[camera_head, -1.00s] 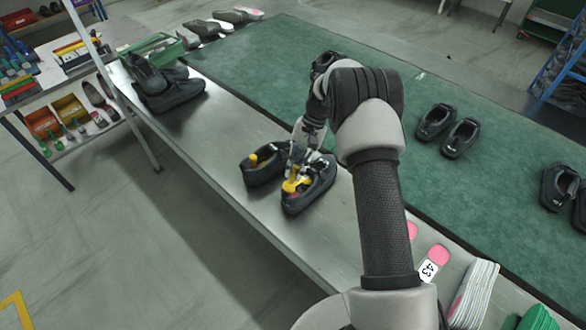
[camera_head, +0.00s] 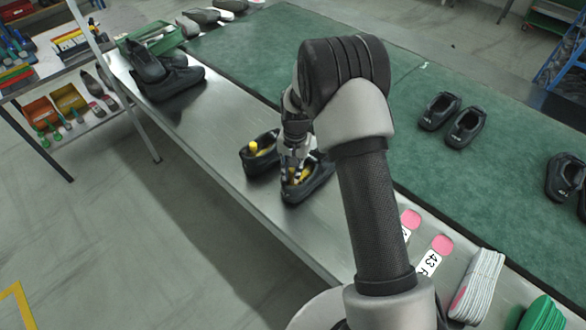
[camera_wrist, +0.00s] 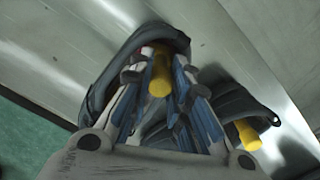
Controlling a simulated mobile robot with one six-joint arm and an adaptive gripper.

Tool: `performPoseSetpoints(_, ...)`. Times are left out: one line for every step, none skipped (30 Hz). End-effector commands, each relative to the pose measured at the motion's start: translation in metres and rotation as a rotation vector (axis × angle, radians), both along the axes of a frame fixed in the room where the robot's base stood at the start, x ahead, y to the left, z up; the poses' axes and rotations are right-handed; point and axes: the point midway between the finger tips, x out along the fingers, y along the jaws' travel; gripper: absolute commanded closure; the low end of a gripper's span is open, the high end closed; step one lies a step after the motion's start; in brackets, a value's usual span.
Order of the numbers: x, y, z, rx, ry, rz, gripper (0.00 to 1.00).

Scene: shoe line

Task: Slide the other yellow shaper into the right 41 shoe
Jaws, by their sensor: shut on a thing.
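Two black shoes stand side by side on the metal bench. My gripper (camera_head: 290,178) points down into the opening of the right-hand shoe (camera_head: 317,186), shut on a yellow shaper (camera_head: 299,174). In the wrist view the shaper (camera_wrist: 160,78) shows between my fingers (camera_wrist: 160,62), inside the shoe's collar (camera_wrist: 108,78). Its lower part is hidden, so I cannot tell how deep it sits. The left-hand shoe (camera_head: 258,164) has another yellow shaper (camera_head: 253,148) in it, also seen in the wrist view (camera_wrist: 247,134). No size mark is readable on these shoes.
A stacked pair of black shoes (camera_head: 172,82) and a green crate (camera_head: 150,42) stand at the bench's far left. More black shoes (camera_head: 466,127) are on the green mat (camera_head: 420,85). Pink pieces with a 43 label (camera_head: 430,262) and white insoles (camera_head: 478,284) lie at the near right.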

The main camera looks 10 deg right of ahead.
Motion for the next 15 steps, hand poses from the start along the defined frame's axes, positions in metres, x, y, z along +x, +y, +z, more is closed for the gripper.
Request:
performPoseSetpoints(-0.0010,0.0011,-0.0014,-0.003,-0.002,0.001,1.00)
performPoseSetpoints(-0.0009,0.0013,-0.0016,-0.005,-0.003,0.000,1.00)
performPoseSetpoints(-0.0010,0.0014,-0.0018,-0.007,-0.004,0.000,1.00)
performPoseSetpoints(-0.0010,0.0014,-0.0019,-0.007,-0.005,0.000,1.00)
performPoseSetpoints(-0.0009,0.0015,-0.0019,-0.007,-0.005,0.000,1.00)
performPoseSetpoints(-0.0009,0.0015,-0.0019,-0.008,-0.006,0.000,1.00)
performPoseSetpoints(-0.0009,0.0015,-0.0019,-0.008,-0.006,0.000,1.00)
performPoseSetpoints(-0.0009,0.0015,-0.0019,-0.008,-0.006,0.000,1.00)
performPoseSetpoints(-0.0009,0.0015,-0.0019,-0.007,-0.005,0.000,1.00)
performPoseSetpoints(-0.0010,0.0014,-0.0019,-0.007,-0.005,0.000,1.00)
performPoseSetpoints(-0.0010,0.0015,-0.0019,-0.007,-0.005,0.000,1.00)
performPoseSetpoints(-0.0011,0.0015,-0.0019,-0.007,-0.005,0.000,0.80)
performPoseSetpoints(-0.0011,0.0015,-0.0019,-0.007,-0.005,0.000,0.78)
performPoseSetpoints(-0.0011,0.0015,-0.0019,-0.007,-0.005,0.000,0.76)
performPoseSetpoints(-0.0011,0.0015,-0.0019,-0.007,-0.005,0.000,0.73)
